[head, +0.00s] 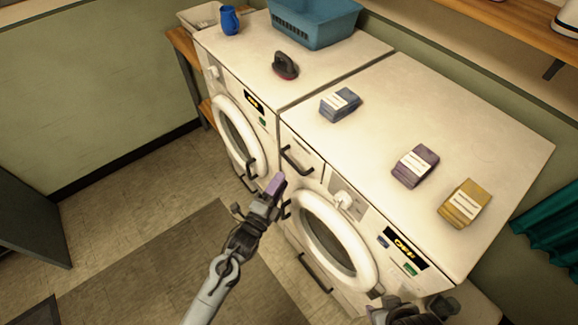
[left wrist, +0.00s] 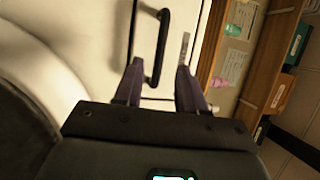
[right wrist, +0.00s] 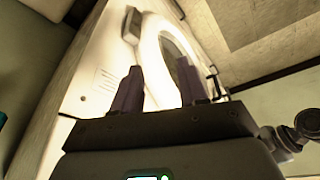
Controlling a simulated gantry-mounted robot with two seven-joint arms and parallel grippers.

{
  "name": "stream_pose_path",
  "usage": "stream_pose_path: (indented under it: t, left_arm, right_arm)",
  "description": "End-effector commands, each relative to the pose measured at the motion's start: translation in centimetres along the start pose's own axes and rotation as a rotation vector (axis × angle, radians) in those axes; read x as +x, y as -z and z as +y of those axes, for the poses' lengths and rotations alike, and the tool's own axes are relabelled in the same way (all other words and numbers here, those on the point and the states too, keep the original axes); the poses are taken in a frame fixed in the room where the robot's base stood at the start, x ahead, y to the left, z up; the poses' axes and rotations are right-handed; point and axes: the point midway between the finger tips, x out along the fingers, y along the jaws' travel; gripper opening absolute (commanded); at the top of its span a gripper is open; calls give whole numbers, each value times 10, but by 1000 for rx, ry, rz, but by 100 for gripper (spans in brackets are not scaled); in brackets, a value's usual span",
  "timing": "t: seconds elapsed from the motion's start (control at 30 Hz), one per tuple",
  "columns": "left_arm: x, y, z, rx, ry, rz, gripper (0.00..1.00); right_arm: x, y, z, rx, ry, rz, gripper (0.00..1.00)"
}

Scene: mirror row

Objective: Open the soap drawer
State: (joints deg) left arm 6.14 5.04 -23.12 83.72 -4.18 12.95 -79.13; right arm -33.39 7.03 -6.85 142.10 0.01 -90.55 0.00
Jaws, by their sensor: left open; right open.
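The soap drawer (head: 304,150) is the white panel at the upper left of the right machine's front, with a black bar handle (head: 297,162); it looks shut. My left gripper (head: 274,186) is open in front of the machine, just below and left of this handle in the head view. In the left wrist view a black bar handle (left wrist: 161,45) has its near end between the two open fingertips (left wrist: 158,72); I cannot tell whether they touch it. My right gripper (right wrist: 162,80) is open and empty, facing a white machine front; in the head view it is partly cut off at the bottom edge.
The right machine's round door (head: 335,245) and knob (head: 343,199) are close by. The left machine's door (head: 236,135) is shut. The floor in front is clear.

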Motion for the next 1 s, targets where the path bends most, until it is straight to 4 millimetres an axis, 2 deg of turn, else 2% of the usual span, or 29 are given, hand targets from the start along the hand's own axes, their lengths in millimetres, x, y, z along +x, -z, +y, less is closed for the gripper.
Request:
stream_pose_path:
  t: [0.03,0.2,0.4,0.83,1.0]
  left_arm:
    - [10,1,-2,-1,2,0,40]
    - [36,1,-2,-1,1,1,40]
    - [55,0,0,0,0,-1,40]
    - [62,0,0,0,0,0,40]
    - [62,0,0,0,0,0,16]
  right_arm:
    - [-2,1,0,0,0,1,43]
    - [-4,2,0,2,2,2,43]
    - [-5,3,-1,4,4,4,43]
    - [-6,3,-1,4,4,4,43]
    - [-6,3,-1,3,3,4,43]
